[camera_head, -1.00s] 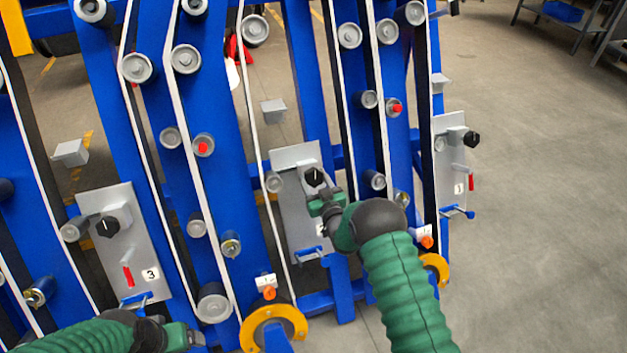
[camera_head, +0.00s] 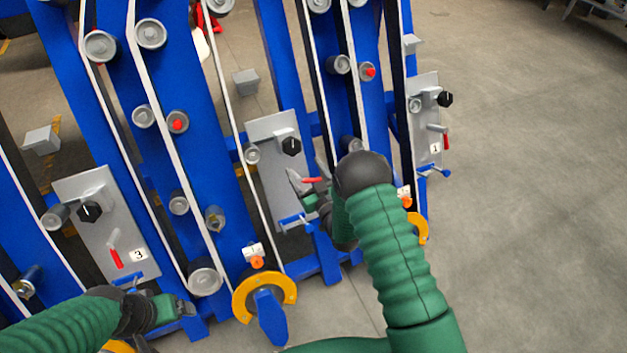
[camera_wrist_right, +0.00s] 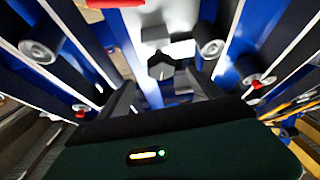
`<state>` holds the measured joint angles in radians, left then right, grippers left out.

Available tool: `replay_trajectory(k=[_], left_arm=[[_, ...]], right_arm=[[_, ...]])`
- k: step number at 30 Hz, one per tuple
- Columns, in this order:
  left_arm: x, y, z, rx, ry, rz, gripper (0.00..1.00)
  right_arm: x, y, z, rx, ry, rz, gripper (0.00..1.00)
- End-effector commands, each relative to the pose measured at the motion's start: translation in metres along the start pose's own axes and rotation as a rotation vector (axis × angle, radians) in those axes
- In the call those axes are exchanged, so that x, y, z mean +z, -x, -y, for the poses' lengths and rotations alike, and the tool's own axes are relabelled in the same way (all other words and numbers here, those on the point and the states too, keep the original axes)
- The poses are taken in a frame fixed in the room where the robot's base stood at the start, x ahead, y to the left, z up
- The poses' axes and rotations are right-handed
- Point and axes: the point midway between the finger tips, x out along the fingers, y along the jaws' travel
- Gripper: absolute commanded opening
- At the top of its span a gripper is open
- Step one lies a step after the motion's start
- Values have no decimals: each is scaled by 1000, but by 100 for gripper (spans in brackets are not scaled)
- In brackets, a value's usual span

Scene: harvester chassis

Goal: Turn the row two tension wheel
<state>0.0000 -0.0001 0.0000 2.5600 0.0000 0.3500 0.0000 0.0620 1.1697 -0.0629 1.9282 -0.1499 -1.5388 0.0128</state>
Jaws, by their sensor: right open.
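The middle plate (camera_head: 264,133), between the plates marked 3 and 1, carries a black knob (camera_head: 291,146); its own number is hidden. The black knob (camera_wrist_right: 160,68) also shows in the right wrist view, ahead of and between my finger tips. My right gripper (camera_head: 309,178) is open and empty, just below the knob and apart from it in the head view. A red-handled lever (camera_head: 312,180) shows among its fingers; I cannot tell whether they touch it. My left gripper (camera_head: 188,308) is low at the left, near the frame's foot; its jaw opening is unclear.
Plate 3 (camera_head: 70,187) with its black knob and red lever stands left, plate 1 (camera_head: 424,90) right. Blue uprights, white belts and grey rollers (camera_head: 205,281) surround the plates. A yellow ring (camera_head: 237,300) sits low in front. Open floor (camera_head: 530,200) lies to the right.

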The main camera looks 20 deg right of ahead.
Motion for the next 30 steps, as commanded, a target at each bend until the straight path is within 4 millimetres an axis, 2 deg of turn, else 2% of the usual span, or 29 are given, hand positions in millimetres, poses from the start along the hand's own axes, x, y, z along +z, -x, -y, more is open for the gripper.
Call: replay_trajectory(k=[1, 4, 6, 10, 25, 28, 30], left_arm=[[-1, 4, 0, 0, 0, 0, 82], [-1, 6, 0, 0, 0, 0, 82], [-2, 7, 0, 0, 0, 0, 82], [-2, 8, 0, 0, 0, 0, 82], [-2, 7, 0, 0, 0, 0, 82], [-2, 8, 0, 0, 0, 0, 82], [-2, 8, 0, 0, 0, 0, 82]], right_arm=[[-1, 15, 0, 1, -1, 5, 75], [0, 39, 0, 1, -1, 5, 75], [1, 51, 0, 1, 0, 4, 75], [1, 63, 0, 0, 1, 1, 75], [0, 64, 0, 1, 1, 8, 75], [-6, 56, -1, 7, 3, 80, 75], [-11, 51, -1, 16, 4, 193, 75]])
